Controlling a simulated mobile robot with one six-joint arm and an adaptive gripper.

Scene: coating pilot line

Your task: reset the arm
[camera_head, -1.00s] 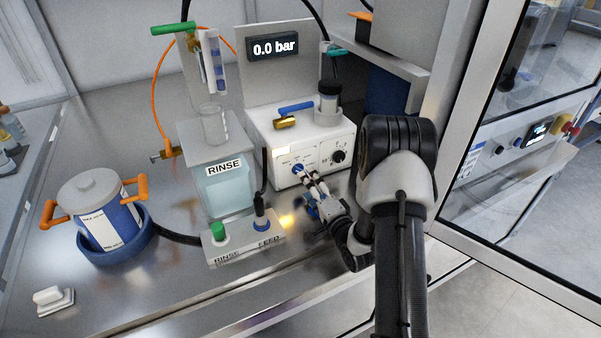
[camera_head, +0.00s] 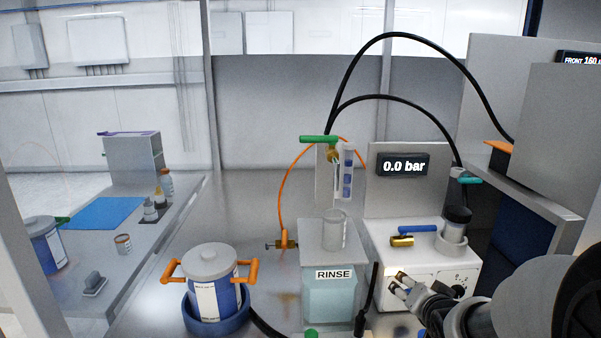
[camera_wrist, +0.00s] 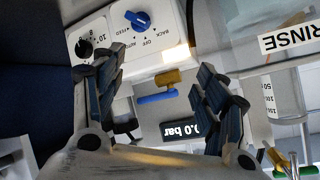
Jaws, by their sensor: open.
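My gripper (camera_head: 395,284) is at the lower right in the head view, in front of the white control box (camera_head: 462,272). Its two fingers are spread with nothing between them; the wrist view shows the gap (camera_wrist: 158,80). My arm comes in from the lower right corner and covers part of the box's front. In the wrist view the blue knob (camera_wrist: 138,19) on the box's panel lies beyond the fingers, apart from them. The blue-handled valve (camera_wrist: 158,97) shows in the gap, and the pressure display (camera_wrist: 180,128) appears upside down.
The clear RINSE tank (camera_head: 330,300) stands left of the box. A blue-and-white pot with orange handles (camera_head: 215,300) sits in a blue ring farther left. A black hose and cable run near the tank. A grey cabinet wall (camera_head: 560,130) stands at right.

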